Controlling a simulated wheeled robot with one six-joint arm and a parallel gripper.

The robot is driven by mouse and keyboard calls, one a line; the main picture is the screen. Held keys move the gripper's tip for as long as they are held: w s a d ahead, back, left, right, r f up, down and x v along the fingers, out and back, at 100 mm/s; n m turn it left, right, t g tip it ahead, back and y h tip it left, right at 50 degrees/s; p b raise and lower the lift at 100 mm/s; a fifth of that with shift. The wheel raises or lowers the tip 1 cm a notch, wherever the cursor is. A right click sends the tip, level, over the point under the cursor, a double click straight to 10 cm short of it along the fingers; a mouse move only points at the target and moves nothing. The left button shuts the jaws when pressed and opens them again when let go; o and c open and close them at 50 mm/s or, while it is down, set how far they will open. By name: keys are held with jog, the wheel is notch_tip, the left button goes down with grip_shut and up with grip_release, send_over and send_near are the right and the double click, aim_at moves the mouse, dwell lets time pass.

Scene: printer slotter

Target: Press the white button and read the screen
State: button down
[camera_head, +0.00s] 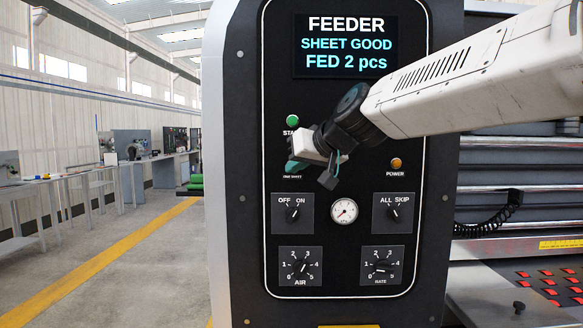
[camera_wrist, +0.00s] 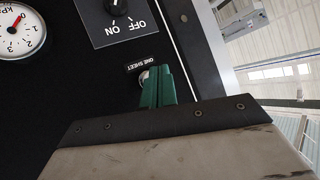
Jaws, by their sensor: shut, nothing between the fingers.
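The screen (camera_head: 346,46) at the top of the black panel reads "FEEDER", "SHEET GOOD", "FED 2 pcs". My gripper (camera_head: 292,167) is at the left of the panel, over the "ONE SHEET" label, and hides the button there. In the wrist view the green fingertips (camera_wrist: 157,75) are shut together with nothing between them. A pale round edge of the white button (camera_wrist: 143,77) shows beside the fingertips, next to the "ONE SHEET" label. The tips overlap the button in view; I cannot tell whether they press it.
A green button (camera_head: 292,121) sits just above my gripper. An orange POWER light (camera_head: 396,163) is to the right. Below are an OFF/ON knob (camera_head: 293,213), a gauge (camera_head: 344,211), an ALL/SKIP knob (camera_head: 393,213), an AIR dial (camera_head: 301,266) and a RATE dial (camera_head: 381,266).

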jog(key=shift+w, duration=0.4)
jog(key=shift+w, duration=0.6)
dwell(0.8)
jog(key=shift+s, duration=1.05)
jog(key=s, duration=0.5)
jog(key=shift+a, duration=0.1)
dwell(0.5)
